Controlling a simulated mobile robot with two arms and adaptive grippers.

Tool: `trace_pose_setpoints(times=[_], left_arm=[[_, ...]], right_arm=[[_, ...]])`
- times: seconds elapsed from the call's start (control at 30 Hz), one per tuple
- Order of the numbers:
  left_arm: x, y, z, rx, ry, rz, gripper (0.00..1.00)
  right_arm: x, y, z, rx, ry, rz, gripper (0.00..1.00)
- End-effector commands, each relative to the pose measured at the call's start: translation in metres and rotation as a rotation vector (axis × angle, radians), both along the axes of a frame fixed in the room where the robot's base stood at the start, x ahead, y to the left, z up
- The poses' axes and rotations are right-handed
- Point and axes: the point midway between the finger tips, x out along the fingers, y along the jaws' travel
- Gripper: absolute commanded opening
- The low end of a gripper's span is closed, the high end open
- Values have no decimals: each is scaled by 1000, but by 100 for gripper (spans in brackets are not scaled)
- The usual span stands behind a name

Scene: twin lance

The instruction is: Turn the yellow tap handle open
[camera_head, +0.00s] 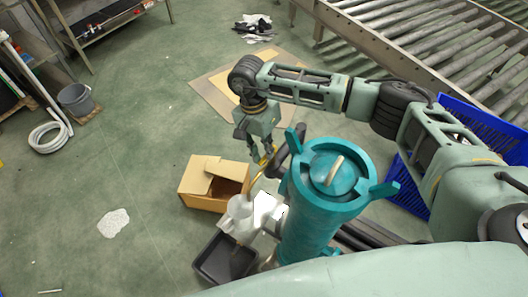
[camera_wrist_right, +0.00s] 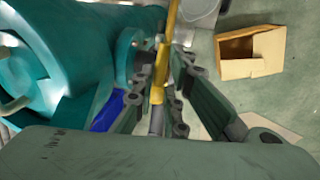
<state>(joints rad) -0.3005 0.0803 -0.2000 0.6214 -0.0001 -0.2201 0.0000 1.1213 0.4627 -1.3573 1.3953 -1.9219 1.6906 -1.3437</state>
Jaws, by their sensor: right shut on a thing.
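The yellow tap handle (camera_head: 257,171) is a thin bar beside the teal vessel (camera_head: 318,222). It slopes from my right gripper down to the left in the head view. My right gripper (camera_head: 263,157) is shut on the handle near its upper end. In the right wrist view the handle (camera_wrist_right: 171,30) runs between the two fingers of the gripper (camera_wrist_right: 160,85), with the vessel (camera_wrist_right: 55,50) at the left. The tap's body is mostly hidden in both views. My left gripper is not in view.
A white object (camera_head: 238,217) stands below the handle, by a black tray (camera_head: 210,268). An open cardboard box (camera_head: 200,183) is behind it. A blue crate (camera_head: 455,122) and a roller conveyor (camera_head: 430,50) are at the right.

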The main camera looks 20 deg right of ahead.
Motion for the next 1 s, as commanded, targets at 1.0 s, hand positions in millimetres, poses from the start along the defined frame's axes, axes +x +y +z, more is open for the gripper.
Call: trace_pose_setpoints(times=[1.0], left_arm=[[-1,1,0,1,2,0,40]], right_arm=[[5,3,36,-5,1,2,26]])
